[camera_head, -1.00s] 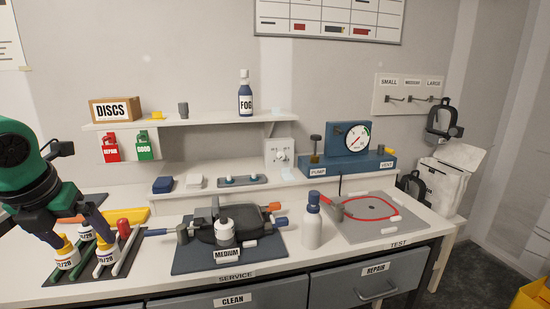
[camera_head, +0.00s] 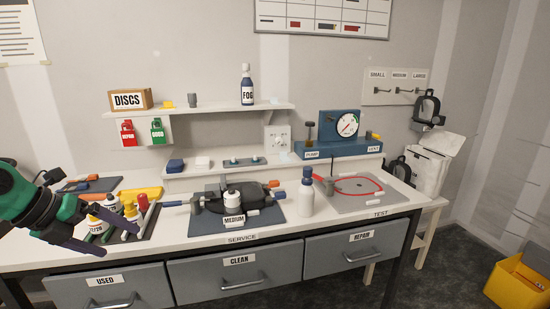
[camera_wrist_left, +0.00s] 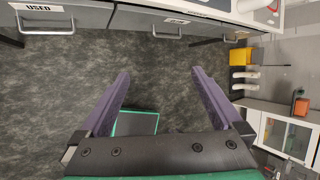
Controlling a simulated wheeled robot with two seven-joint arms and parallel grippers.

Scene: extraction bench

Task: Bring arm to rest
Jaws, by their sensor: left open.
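My left arm comes in from the left in the head view. Its gripper (camera_head: 121,241) is at the bench's front left, in front of the rack of small bottles. In the left wrist view, the gripper (camera_wrist_left: 161,72) has its two purple fingers spread wide with nothing between them. Grey floor (camera_wrist_left: 165,90) shows behind the fingers. The right gripper is in neither view.
The white bench (camera_head: 210,259) has drawers below, the USED drawer (camera_head: 110,288) closest to my left arm. Bottles (camera_head: 131,210) stand just behind the gripper. A blue mat (camera_head: 270,218) and a white spray bottle (camera_head: 306,196) are further right. A yellow box (camera_head: 520,285) stands on the floor.

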